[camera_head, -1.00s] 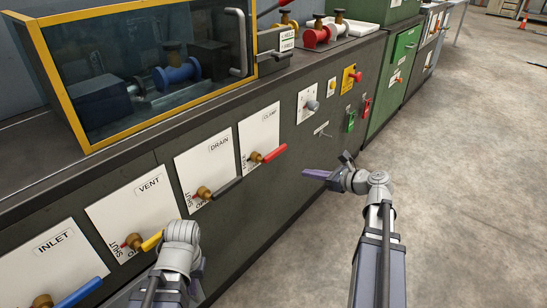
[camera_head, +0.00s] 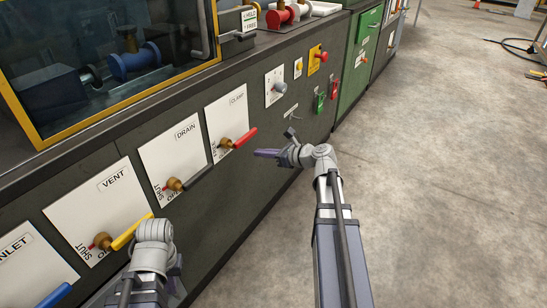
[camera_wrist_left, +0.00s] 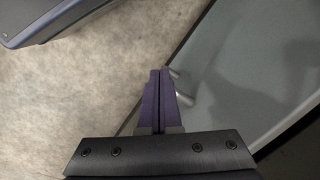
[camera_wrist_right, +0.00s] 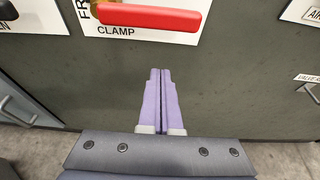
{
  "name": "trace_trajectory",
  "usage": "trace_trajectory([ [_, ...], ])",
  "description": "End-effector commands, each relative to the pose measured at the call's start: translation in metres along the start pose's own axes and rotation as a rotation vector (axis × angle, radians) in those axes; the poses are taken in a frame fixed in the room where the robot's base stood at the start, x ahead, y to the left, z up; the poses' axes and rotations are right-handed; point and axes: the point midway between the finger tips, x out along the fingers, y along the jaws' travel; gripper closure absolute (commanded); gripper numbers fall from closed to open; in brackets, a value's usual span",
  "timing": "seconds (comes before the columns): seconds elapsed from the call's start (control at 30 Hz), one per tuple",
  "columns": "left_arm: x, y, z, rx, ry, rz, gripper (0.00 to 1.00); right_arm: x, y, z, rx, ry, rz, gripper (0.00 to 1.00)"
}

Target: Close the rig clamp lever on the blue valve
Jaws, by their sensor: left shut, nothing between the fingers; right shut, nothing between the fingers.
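The red clamp lever (camera_head: 242,138) sticks out to the right from a brass hub on the white CLAMP plate (camera_head: 225,105). It lies roughly level along the panel. My right gripper (camera_head: 257,153) is shut and empty, just below the lever's tip and apart from it. In the right wrist view the lever (camera_wrist_right: 150,16) is at the top, beyond the shut fingertips (camera_wrist_right: 160,70). The blue valve (camera_head: 135,62) sits inside the glazed case. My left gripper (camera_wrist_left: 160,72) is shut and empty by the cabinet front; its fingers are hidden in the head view.
Left along the panel are a black DRAIN lever (camera_head: 190,180), a yellow VENT lever (camera_head: 132,231) close to my left wrist, and a blue INLET lever (camera_head: 48,297). Grey knob (camera_head: 279,88) and red button (camera_head: 322,57) are further right. Open floor lies right.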

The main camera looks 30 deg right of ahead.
Motion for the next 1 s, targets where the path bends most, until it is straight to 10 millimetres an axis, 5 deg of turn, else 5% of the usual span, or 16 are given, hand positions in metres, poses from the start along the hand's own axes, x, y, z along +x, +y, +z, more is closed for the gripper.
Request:
trace_trajectory([
  [0.1, 0.012, 0.001, -0.001, -0.002, 0.0, 0.0, 1.0, 0.029, -0.001, -0.003, 0.0, -0.001, 0.003, 1.0],
  [0.2, -0.012, -0.001, 0.001, 0.001, 0.0, 0.0, 1.0, 0.017, 0.0, 0.019, 0.001, -0.001, -0.001, 1.0],
  [0.4, -0.028, -0.003, 0.002, 0.005, 0.0, 0.0, 1.0, 0.012, 0.0, 0.034, 0.001, 0.0, -0.001, 1.0],
  [1.0, -0.032, -0.003, 0.002, 0.008, 0.0, 0.0, 1.0, 0.011, -0.001, 0.038, 0.0, 0.0, -0.001, 1.0],
])
